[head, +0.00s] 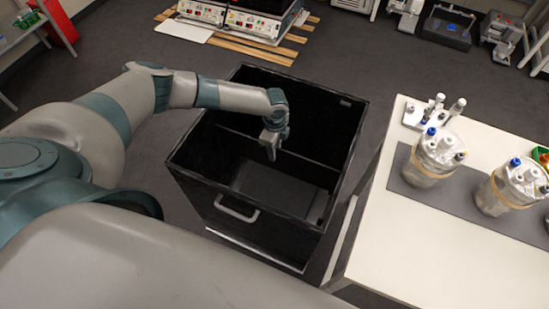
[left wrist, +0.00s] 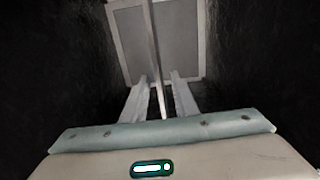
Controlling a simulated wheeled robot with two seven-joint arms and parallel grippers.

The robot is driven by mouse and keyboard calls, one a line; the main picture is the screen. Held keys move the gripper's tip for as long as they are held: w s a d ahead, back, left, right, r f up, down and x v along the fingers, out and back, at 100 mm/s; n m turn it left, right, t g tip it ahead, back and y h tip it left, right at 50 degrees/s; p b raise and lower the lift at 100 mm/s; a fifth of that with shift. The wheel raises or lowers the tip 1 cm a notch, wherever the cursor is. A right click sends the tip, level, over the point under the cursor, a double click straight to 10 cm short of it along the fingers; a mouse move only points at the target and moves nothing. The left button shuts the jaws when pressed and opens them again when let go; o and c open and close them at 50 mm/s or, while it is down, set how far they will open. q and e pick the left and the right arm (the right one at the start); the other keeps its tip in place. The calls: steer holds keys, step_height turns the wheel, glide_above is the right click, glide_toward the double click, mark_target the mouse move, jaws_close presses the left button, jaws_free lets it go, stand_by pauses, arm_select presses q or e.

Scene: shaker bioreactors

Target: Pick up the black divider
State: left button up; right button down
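The black divider (head: 238,140) stands as a thin upright panel across the inside of the black box (head: 275,232). In the left wrist view the divider (left wrist: 156,60) shows edge-on as a narrow strip running down between the fingers. My left gripper (head: 270,150) points down into the box at the divider's top edge. In the left wrist view my left gripper (left wrist: 162,95) is open, its two pale fingers on either side of the divider, with a visible gap on each side. My right gripper is not in view.
The box's walls surround the left gripper. A white table (head: 410,240) at the right holds a dark mat with glass vessels (head: 437,155) and a small stand (head: 435,112). Shaker equipment (head: 240,18) sits on wooden slats behind. Open floor lies left of the box.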

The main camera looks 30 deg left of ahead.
arm_select(q)
jaws_close()
steer(key=shift+r, duration=0.1)
step_height(320, 180, up, 28)
steer(key=b, duration=0.6)
stand_by(0.6)
